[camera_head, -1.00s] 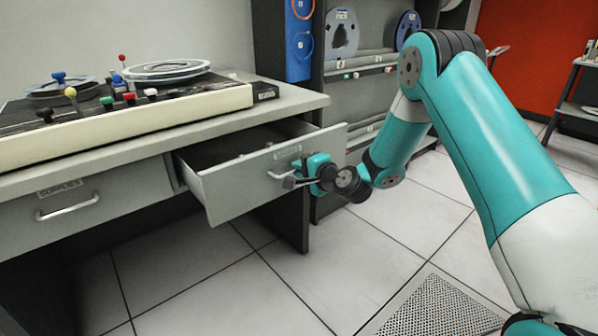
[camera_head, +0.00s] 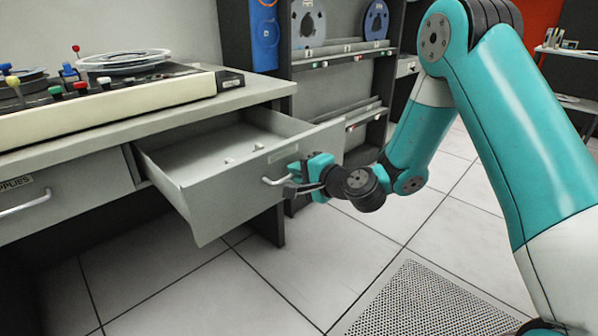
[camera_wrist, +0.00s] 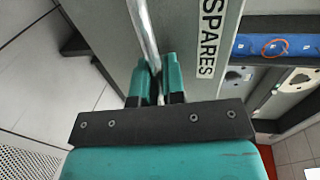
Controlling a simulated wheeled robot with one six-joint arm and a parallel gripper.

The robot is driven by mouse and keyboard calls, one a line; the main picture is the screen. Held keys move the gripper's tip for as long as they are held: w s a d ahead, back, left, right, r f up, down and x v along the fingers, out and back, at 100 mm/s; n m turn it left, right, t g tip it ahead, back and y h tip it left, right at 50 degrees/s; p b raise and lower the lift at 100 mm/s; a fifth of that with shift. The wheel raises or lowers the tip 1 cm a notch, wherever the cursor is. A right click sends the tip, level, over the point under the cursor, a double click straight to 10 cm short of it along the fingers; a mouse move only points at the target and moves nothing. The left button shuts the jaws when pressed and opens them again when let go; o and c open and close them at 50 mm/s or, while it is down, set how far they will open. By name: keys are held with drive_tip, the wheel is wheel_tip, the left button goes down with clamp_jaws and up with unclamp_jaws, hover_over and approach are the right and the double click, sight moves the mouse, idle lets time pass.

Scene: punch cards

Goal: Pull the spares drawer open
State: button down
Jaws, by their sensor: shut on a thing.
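The spares drawer (camera_head: 228,196) is a grey drawer in the desk, and it stands well open with its inside showing. Its label SPARES (camera_wrist: 208,38) reads clearly in the wrist view. My gripper (camera_head: 292,182) is at the drawer front, shut on the metal handle (camera_head: 272,182). In the wrist view the handle bar (camera_wrist: 143,35) runs between the two teal fingers (camera_wrist: 158,82). A few small pale items (camera_head: 229,160) lie on the drawer floor.
A closed supplies drawer (camera_head: 60,200) is at the left. The desk top (camera_head: 245,95) carries a console with levers and reels (camera_head: 125,60). A dark rack with reels (camera_head: 308,20) stands behind. A perforated floor panel (camera_head: 415,300) lies in front; the tiled floor around it is clear.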

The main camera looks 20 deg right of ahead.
drive_tip(key=shift+s+a, duration=0.1)
drive_tip(key=shift+a, duration=0.15)
drive_tip(key=c, duration=1.2)
unclamp_jaws()
drive_tip(key=shift+c, duration=0.2)
drive_tip(key=shift+d, duration=0.1)
drive_tip(key=b+v, duration=1.6)
drive_tip(key=v, duration=0.1)
drive_tip(key=shift+b, duration=0.4)
drive_tip(key=shift+s, duration=0.1)
